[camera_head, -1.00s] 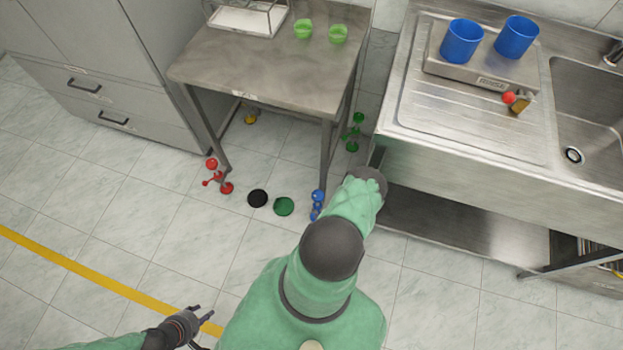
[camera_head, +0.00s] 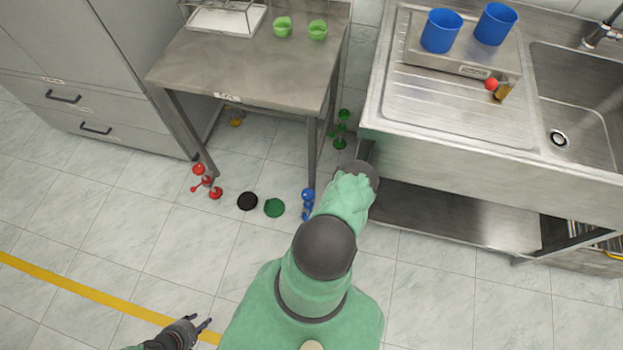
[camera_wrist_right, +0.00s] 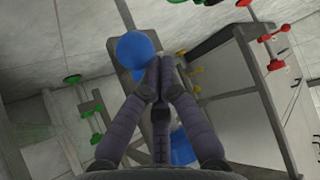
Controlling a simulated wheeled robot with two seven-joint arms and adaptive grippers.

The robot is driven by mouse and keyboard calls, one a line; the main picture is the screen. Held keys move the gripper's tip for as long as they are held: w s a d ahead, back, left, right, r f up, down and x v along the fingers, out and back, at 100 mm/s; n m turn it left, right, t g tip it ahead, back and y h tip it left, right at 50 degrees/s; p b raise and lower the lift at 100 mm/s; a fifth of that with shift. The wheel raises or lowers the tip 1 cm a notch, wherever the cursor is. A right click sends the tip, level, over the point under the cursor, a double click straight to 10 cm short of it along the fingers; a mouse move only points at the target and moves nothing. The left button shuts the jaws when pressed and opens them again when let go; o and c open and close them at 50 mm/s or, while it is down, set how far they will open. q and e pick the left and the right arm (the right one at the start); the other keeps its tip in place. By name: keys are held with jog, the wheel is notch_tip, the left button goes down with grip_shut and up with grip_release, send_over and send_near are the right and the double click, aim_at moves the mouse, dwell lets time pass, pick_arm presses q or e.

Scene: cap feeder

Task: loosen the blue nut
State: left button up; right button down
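A blue piece (camera_head: 307,203) with rounded knobs shows low near the front right leg of the steel table, beside my right arm. In the right wrist view a large blue ball (camera_wrist_right: 137,50) is just left of the fingertips, and more blue (camera_wrist_right: 182,148) shows behind the fingers. Which blue part is the nut, I cannot tell. My right gripper (camera_wrist_right: 162,62) has its fingertips together beside the ball; I see nothing clearly between them. In the head view it is hidden by my arm. My left gripper (camera_head: 203,324) is open and empty at the bottom left, above the floor.
Red (camera_head: 206,181), green (camera_head: 341,128) and yellow (camera_head: 236,121) knobbed pieces are around the steel table (camera_head: 250,70). Black (camera_head: 247,201) and green (camera_head: 274,207) discs are in front. A sink counter (camera_head: 450,120) stands right of my right arm. The floor at left is clear.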

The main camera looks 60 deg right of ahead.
jog(key=shift+s+d, duration=0.25)
jog(key=shift+s, duration=0.15)
jog(key=shift+s+a+r, duration=0.15)
jog(key=shift+r, duration=0.05)
jog(key=s+a, duration=0.5)
jog(key=s, duration=0.5)
jog(key=shift+s+r, duration=0.2)
jog(key=shift+s, duration=0.2)
